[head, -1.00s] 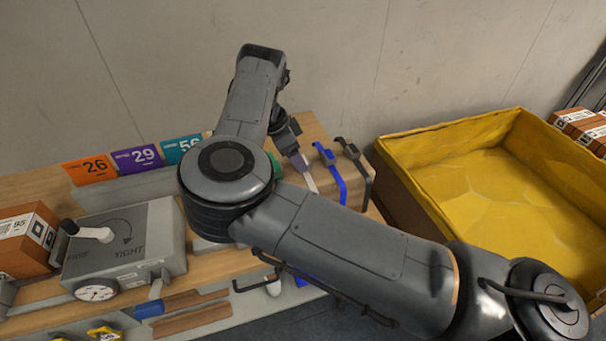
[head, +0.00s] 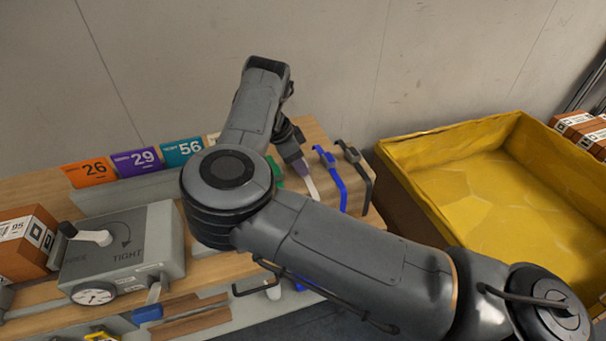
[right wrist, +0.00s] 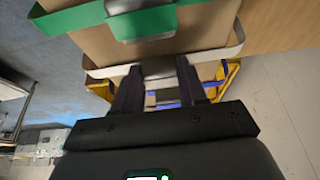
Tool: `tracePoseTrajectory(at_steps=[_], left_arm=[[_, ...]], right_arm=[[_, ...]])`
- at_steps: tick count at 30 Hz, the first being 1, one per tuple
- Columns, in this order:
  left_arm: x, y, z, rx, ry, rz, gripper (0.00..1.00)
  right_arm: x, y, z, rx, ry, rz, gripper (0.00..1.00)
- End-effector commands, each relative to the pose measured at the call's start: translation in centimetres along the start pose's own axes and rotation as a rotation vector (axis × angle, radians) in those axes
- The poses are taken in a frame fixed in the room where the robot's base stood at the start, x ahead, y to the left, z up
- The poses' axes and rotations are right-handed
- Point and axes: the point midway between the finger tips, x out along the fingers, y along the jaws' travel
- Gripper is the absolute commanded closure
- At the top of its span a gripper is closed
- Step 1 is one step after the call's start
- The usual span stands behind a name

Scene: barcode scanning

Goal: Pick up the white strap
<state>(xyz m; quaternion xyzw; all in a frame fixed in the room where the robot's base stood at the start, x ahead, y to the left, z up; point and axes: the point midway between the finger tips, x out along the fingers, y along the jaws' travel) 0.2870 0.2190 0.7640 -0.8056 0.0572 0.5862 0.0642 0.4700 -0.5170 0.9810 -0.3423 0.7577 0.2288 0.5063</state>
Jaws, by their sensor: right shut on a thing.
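My forearm hides part of the straps' lower ends. My left gripper is not in view.
A black strap (head: 356,170) hangs at the table's right end. A large yellow-lined bin (head: 490,185) stands to the right. A grey device with a lever (head: 125,245) and an orange-brown box (head: 22,245) are on the left. Number cards (head: 136,160) stand behind.

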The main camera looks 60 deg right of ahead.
Motion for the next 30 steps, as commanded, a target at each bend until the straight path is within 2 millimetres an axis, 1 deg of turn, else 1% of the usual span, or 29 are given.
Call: tracePoseTrajectory(at_steps=[6, 10, 14, 17, 23, 26, 29, 30], left_arm=[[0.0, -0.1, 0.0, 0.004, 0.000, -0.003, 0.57], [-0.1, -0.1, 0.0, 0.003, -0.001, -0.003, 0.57], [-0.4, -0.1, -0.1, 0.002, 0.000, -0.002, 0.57], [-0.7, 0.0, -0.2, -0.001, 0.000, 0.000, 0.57], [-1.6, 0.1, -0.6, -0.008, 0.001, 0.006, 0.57], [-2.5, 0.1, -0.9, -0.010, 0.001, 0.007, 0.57], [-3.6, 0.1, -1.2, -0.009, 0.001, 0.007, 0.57], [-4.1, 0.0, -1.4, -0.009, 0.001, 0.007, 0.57]], right_arm=[[-0.1, 0.0, 0.0, 0.000, 0.000, -0.001, 1.00], [-0.5, 0.0, -0.2, 0.000, 0.000, -0.001, 1.00], [-1.4, -0.1, -0.6, 0.001, 0.000, -0.002, 1.00], [-2.5, -0.1, -1.0, 0.002, -0.001, -0.002, 1.00], [-5.7, -0.1, -2.4, 0.001, 0.000, -0.003, 1.00], [-8.3, -0.1, -3.4, 0.001, -0.003, -0.004, 1.00], [-11.2, -0.1, -4.5, 0.000, -0.005, -0.004, 1.00], [-12.4, -0.1, -5.0, 0.001, -0.005, -0.005, 1.00]])
